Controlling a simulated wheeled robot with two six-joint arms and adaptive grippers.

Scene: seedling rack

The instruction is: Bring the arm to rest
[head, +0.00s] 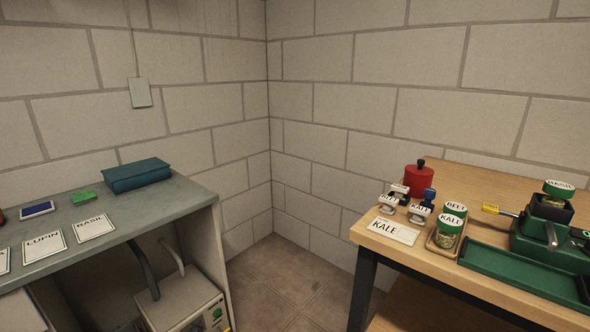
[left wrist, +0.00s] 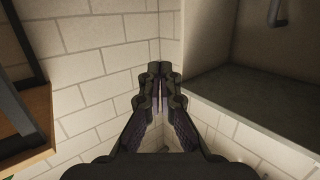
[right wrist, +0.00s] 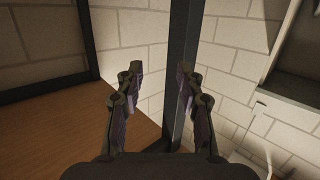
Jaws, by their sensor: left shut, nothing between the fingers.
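My left gripper (left wrist: 160,82) shows in the left wrist view with its fingertips together and nothing between them. It hangs in free air before the block wall, beside the grey bench. My right gripper (right wrist: 160,84) shows in the right wrist view with its fingers well apart and empty. A dark table leg stands beyond the gap between them, and a wooden board lies to the left. Neither gripper shows in the head view.
The grey bench (head: 180,200) at left carries seed cards, a green block (head: 84,196) and a teal box (head: 137,174). The wooden table (head: 470,180) at right holds jars, stamps, a KALE card (head: 392,230), a green tray (head: 520,274). Floor (head: 285,270) between is clear.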

